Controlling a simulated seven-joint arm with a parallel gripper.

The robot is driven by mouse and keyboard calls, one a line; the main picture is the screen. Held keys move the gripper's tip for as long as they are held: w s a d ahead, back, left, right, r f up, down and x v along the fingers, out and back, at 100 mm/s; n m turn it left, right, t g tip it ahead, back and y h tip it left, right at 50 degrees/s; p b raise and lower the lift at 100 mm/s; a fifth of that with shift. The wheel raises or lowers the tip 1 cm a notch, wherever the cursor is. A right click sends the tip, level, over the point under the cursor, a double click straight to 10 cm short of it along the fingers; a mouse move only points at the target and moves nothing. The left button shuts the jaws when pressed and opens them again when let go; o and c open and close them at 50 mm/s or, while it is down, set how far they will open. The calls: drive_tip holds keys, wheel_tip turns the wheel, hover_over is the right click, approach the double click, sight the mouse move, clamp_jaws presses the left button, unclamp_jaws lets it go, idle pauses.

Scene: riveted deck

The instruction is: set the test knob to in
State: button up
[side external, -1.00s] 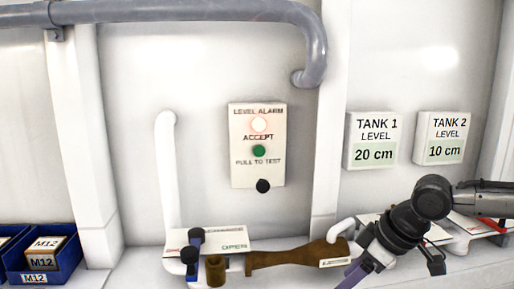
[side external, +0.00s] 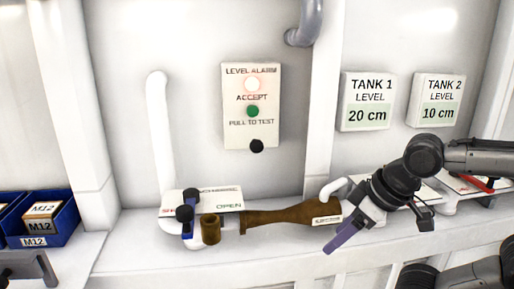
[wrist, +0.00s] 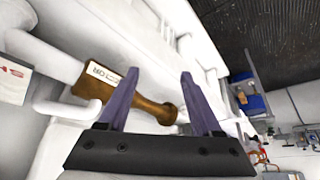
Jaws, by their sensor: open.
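The test knob (side external: 257,146) is a small black round knob at the bottom edge of the white level alarm panel (side external: 235,112), under the words "PULL TO TEST". I cannot tell from this angle whether it stands out or in. My gripper (side external: 335,240) is below and right of the panel, well apart from the knob, with its purple fingers pointing down-left. In the wrist view my gripper (wrist: 160,75) has its two fingers spread with nothing held between them. The brown fitting (wrist: 145,104) shows behind the fingers. The knob is not seen in the wrist view.
A green accept button (side external: 252,111) and a lit lamp (side external: 252,84) sit above the knob. A brown fitting (side external: 280,215) and a blue-handled valve (side external: 186,213) lie along the ledge below. Tank 1 (side external: 367,101) and Tank 2 (side external: 438,100) displays hang right. A blue bin (side external: 62,222) stands left.

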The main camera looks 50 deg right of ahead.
sight(255, 144)
drive_tip(key=c, duration=0.4)
drive_tip(key=r+n, duration=0.1)
drive_tip(key=r, duration=0.1)
drive_tip(key=w+r+n, duration=0.1)
drive_tip(key=r, duration=0.1)
drive_tip(key=d+r, duration=0.1)
drive_tip(key=r, duration=0.2)
drive_tip(key=shift+w+n+h, duration=0.25)
drive_tip(key=shift+n+h, duration=0.15)
clamp_jaws()
drive_tip(key=w+a+r+n+t, duration=0.1)
drive_tip(key=w+a+r+n, duration=0.2)
drive_tip(key=r, duration=0.5)
drive_tip(key=w+a+r+n+t, duration=0.1)
drive_tip(key=w+r+n, duration=0.1)
drive_tip(key=w+r, duration=0.45)
drive_tip(key=w+d+f, duration=0.3)
drive_tip(key=w+f, duration=0.3)
drive_tip(key=w, duration=0.1)
drive_tip(key=shift+f, duration=0.25)
